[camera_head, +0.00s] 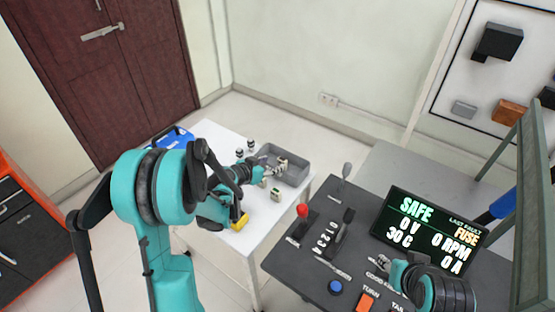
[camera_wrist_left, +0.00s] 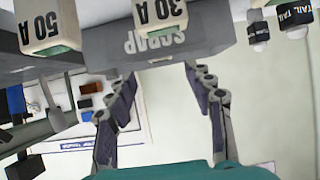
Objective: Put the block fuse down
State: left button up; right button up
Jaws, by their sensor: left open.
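My left gripper (camera_head: 276,167) is open over the white table, beside the near edge of the grey bin (camera_head: 297,178). In the left wrist view its two fingers (camera_wrist_left: 160,80) are spread apart with nothing between them. That view is upside down and shows a block fuse marked 30 A (camera_wrist_left: 157,22) in front of the bin marked SCRAP (camera_wrist_left: 105,48). Another block fuse marked 50 A (camera_wrist_left: 40,27) stands to its left. In the head view a pale block fuse with green (camera_head: 276,195) stands on the table. My right gripper (camera_head: 384,263) is over the dark console; its fingers are too small to read.
Small black-and-white bulbs (camera_head: 250,145) stand behind the gripper on the white table (camera_head: 212,133). A yellow item (camera_head: 240,221) lies near the front edge. The dark console (camera_head: 290,262) carries a red-knobbed lever (camera_head: 302,210) and a display reading SAFE (camera_head: 428,230).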

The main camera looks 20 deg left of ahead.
pick_arm(q)
jog(key=p+v, duration=0.1)
jog(key=v, duration=0.4)
jog(key=shift+s+r, duration=0.1)
jog(key=s+d+r+n+g+y, duration=0.1)
jog(key=s+d+r+g, duration=0.15)
jog(key=s, duration=0.35)
jog(key=s+d+r+n+g, duration=0.1)
jog(key=s+d+r, duration=0.3)
jog(key=s, duration=0.2)
jog(key=s+a+n+g+y, duration=0.1)
jog(key=s+n+y, duration=0.1)
jog(key=s, duration=1.2)
jog(key=shift+r+y, duration=0.4)
jog(key=shift+y, duration=0.2)
